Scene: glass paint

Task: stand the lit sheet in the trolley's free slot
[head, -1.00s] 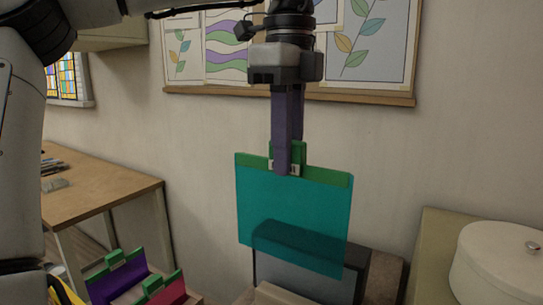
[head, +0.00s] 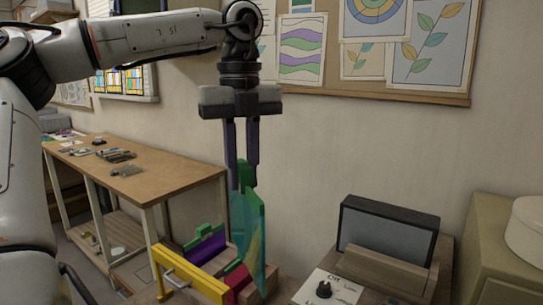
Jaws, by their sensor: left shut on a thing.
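My left gripper (head: 242,188) points straight down and is shut on the top of the teal sheet (head: 250,232), which has a green top edge. The sheet hangs upright and shows at a steep angle, nearly edge-on. It is over or beside the right part of the trolley (head: 188,275), which has a yellow handle; I cannot tell whether its lower edge is in a slot. A purple sheet (head: 208,246) with a green clip and a red sheet (head: 240,279) stand in the trolley. The held sheet hides part of the trolley's slots. My right gripper is not in view.
A dark-framed light panel (head: 388,236) stands empty at the right, with a control plate and knob (head: 323,289) in front. A wooden workbench (head: 150,181) with small tools is at the left. A cabinet with a white drum (head: 527,225) is at far right.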

